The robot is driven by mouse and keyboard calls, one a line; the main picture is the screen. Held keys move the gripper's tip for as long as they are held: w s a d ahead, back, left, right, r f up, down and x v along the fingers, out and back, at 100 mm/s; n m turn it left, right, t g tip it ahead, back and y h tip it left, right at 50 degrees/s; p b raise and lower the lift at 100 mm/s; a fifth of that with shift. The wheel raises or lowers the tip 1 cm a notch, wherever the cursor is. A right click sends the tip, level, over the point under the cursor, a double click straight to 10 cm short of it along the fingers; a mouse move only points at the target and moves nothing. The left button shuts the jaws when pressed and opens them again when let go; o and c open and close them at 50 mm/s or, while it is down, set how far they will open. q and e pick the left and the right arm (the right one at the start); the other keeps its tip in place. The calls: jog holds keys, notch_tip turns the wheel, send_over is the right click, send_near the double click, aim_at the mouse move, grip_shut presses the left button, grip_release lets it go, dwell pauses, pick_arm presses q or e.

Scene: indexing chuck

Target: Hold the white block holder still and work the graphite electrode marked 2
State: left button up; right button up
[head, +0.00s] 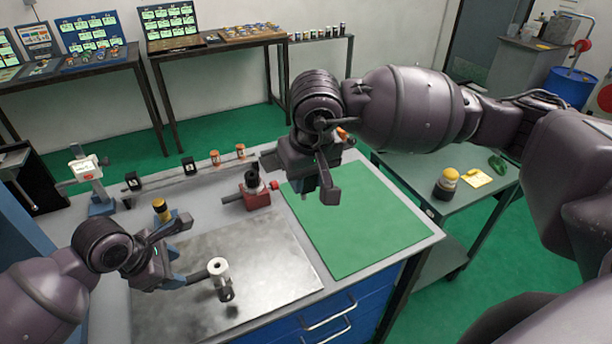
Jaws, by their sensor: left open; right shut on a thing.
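A white round-topped piece (218,267) with a dark lower part stands on the grey metal plate (265,250); it may be the white holder, but I cannot tell for sure. My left gripper (196,250) is open, its lower finger close beside this piece; contact is unclear. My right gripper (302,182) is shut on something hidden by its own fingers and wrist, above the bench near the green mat. Two black blocks with small white marks, one on the left (132,181) and one on the right (189,167), stand at the back; the marks are too small to read.
A red fixture (256,197) with a black top stands between my grippers. A yellow-and-black cylinder (161,209) is behind my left gripper. A blue stand with a white head (84,170) is at left. The green mat (365,225) is mostly clear.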

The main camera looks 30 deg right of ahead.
aim_at(194, 277)
pick_arm(q)
jog(key=shift+x, duration=4.9)
jog(key=shift+w, duration=0.1)
grip_shut()
jog(key=shift+a, duration=0.1)
